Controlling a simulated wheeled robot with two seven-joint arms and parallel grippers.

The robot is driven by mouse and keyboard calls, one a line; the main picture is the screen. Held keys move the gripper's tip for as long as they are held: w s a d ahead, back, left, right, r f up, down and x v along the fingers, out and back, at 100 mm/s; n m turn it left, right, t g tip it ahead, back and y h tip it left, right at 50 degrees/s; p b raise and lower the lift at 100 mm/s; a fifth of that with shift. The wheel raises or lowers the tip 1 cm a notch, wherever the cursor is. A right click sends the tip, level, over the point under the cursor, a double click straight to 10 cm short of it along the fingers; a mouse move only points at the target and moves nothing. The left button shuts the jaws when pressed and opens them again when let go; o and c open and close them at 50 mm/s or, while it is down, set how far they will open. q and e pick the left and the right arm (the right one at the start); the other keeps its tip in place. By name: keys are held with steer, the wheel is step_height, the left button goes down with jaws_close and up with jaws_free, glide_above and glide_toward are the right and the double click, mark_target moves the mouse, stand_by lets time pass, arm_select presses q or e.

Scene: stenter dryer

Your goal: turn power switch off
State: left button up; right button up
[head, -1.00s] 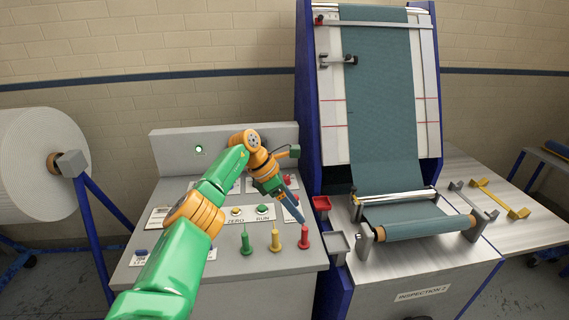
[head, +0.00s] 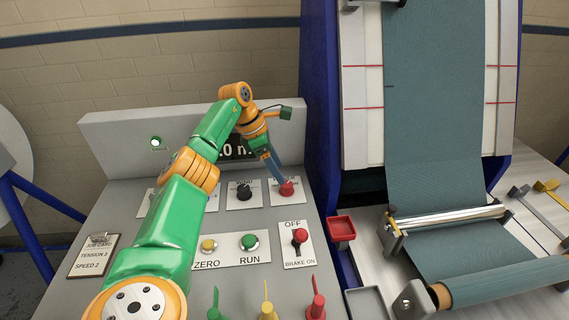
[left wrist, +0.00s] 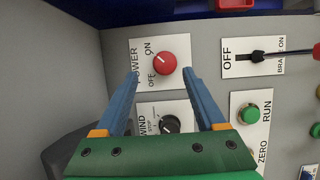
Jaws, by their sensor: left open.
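The power switch is a red round knob (left wrist: 165,63) on a white plate marked POWER, ON and OFF, in the left wrist view. Its white mark points up-left, toward ON. In the head view the knob (head: 287,189) sits at the right end of the panel's upper row, partly covered by my gripper. My left gripper (left wrist: 163,74) is open, with its two blue fingers on either side of the knob's near edge. It also shows in the head view (head: 277,174). I cannot tell whether the fingers touch the knob. My right gripper is not in view.
A black WIND knob (left wrist: 170,124) is close below the power knob in the wrist view. The brake lever (head: 300,236) and the green RUN button (head: 249,241) are in front.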

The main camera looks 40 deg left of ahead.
mark_target(287, 184)
arm_select(q)
steer(key=shift+d+f, duration=0.95)
steer(key=shift+f, duration=0.25)
steer(key=shift+w+f+p, duration=0.15)
steer(key=shift+w+f, duration=0.1)
steer(key=shift+f, duration=0.25)
steer(key=shift+w+f+p, duration=0.15)
steer(key=shift+w+f, duration=0.05)
steer(key=shift+f, duration=0.25)
steer(key=shift+w+a+f, duration=0.1)
steer(key=shift+f, duration=0.05)
steer(key=c, duration=0.5)
jaws_close()
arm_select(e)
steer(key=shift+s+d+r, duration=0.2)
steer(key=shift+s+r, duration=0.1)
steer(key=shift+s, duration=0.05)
